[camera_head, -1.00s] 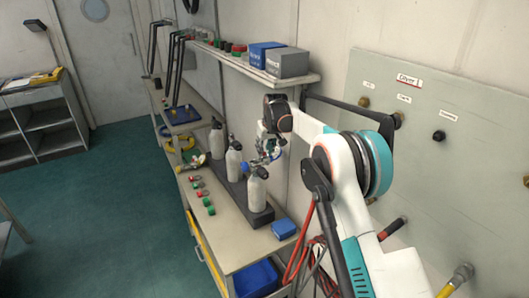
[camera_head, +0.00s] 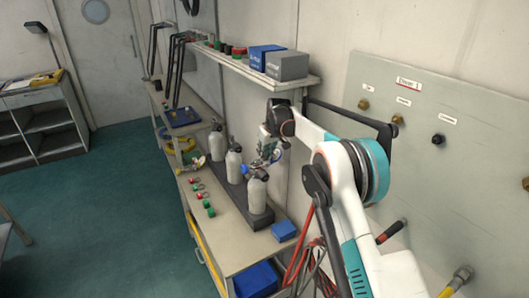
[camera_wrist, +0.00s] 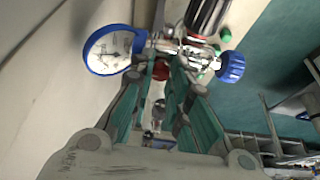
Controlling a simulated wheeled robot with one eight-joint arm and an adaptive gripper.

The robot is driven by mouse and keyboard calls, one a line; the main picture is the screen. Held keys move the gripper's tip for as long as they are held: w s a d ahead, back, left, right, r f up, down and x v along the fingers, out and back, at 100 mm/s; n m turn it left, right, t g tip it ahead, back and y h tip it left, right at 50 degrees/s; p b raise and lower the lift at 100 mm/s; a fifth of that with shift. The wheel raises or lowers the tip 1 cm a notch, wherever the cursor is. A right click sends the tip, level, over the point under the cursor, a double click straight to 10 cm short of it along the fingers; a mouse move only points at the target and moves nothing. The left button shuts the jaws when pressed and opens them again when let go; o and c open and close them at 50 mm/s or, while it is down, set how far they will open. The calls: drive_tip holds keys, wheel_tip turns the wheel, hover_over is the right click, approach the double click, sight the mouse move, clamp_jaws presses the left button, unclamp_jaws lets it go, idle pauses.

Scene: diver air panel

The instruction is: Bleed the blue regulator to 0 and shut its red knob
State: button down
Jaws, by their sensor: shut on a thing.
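The blue regulator, with its chrome body (camera_wrist: 180,46), blue-rimmed white gauge (camera_wrist: 113,50) and blue knob (camera_wrist: 230,67), fills the top of the wrist view. The gauge needle is too small to read. The red knob (camera_wrist: 160,71) shows between the fingertips of my gripper (camera_wrist: 168,78), which is shut on it; the fingers partly hide it. In the head view my gripper (camera_head: 268,146) is at the regulator (camera_head: 264,163), above the nearest grey cylinder (camera_head: 257,195), which stands upright.
Two more cylinders (camera_head: 234,165) stand behind in a dark rack. Small red and green caps (camera_head: 205,204) and a blue box (camera_head: 284,231) lie on the bench. A shelf (camera_head: 270,79) with boxes runs above. The Diver 1 panel (camera_head: 440,150) is at the right.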

drive_tip(key=n+y+p, duration=0.1)
drive_tip(key=n, duration=0.2)
drive_tip(key=shift+w+d+g, duration=0.1)
drive_tip(key=shift+g, duration=0.2)
drive_tip(key=c, duration=1.8)
unclamp_jaws()
